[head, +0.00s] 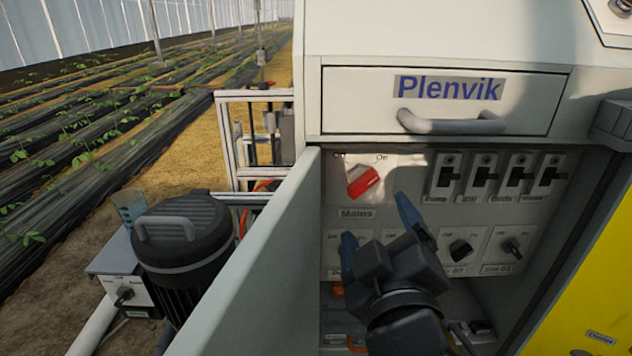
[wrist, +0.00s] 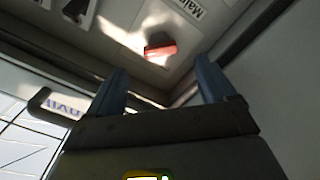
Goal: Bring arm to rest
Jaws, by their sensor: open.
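My gripper (head: 378,222) is in front of the open control cabinet, below and to the right of the red Mains switch (head: 364,182). Its two blue fingers are spread apart with nothing between them. In the wrist view, my gripper (wrist: 162,88) shows the open fingers, with the red switch (wrist: 160,50) beyond the gap and apart from them. The red switch handle sits tilted on a bright plate between an "Off" side and an "On" side. My gripper hides part of the lower knobs.
The open cabinet door (head: 262,265) stands to the left of my arm. Above is a drawer (head: 440,100) marked Plenvik with a grey handle (head: 450,122). Several black breakers (head: 485,172) and knobs (head: 460,250) line the panel. A black lidded canister (head: 183,250) stands outside at left.

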